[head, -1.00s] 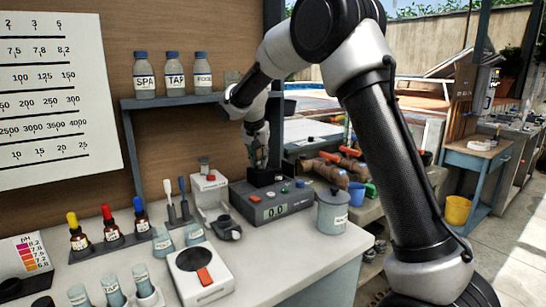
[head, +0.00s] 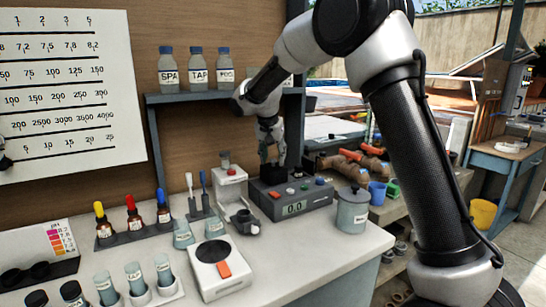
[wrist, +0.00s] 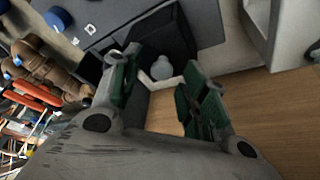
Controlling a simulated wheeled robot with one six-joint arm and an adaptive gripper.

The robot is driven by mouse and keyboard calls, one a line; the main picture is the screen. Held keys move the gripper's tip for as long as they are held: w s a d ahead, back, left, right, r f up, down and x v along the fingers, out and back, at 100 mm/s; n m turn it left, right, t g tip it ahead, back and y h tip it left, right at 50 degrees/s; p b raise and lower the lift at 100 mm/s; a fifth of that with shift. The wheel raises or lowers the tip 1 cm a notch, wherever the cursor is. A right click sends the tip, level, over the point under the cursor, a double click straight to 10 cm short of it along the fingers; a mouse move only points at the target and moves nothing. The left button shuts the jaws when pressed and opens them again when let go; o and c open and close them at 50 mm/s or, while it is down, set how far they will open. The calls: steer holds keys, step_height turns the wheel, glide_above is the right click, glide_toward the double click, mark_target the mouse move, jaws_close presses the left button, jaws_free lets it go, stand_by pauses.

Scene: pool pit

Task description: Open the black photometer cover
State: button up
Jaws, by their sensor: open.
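The photometer (head: 315,198) is a dark grey box with a 0.0 display and coloured buttons, on the bench behind the white-and-black round instrument. Its black cover (head: 272,173) shows at the back left of its top, just under my gripper. In the wrist view the black cover (wrist: 163,32) is a dark block beyond the fingertips. A pale rounded piece (wrist: 163,69) shows at its near edge; I cannot tell what it is. My gripper (head: 269,152) is open, its green-padded fingers (wrist: 160,92) apart with nothing held. I cannot tell whether a finger touches the cover.
The back wall and the bottle shelf (head: 222,97) stand close to my gripper. A white stand (head: 230,188) is left of the photometer and a lidded grey jar (head: 352,212) right of it. Dropper bottles (head: 135,215) and sample vials crowd the bench's left.

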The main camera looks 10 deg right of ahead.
steer(key=v, duration=1.1)
steer(key=shift+r, duration=0.35)
steer(key=shift+s, duration=0.15)
steer(key=s+d+f+n+g, duration=0.1)
steer(key=s+f+n+g, duration=0.1)
steer(key=s+f+n, duration=0.35)
steer(key=s+d, duration=0.6)
steer(key=s, duration=0.5)
steer(key=s+d+t+y, duration=0.1)
steer(key=s+d, duration=0.6)
steer(key=s, duration=0.4)
steer(key=s+d+t+y, duration=0.1)
steer(key=s+d, duration=0.5)
steer(key=s, duration=0.5)
steer(key=shift+s+d+f, duration=0.2)
steer(key=shift+s+d, duration=0.1)
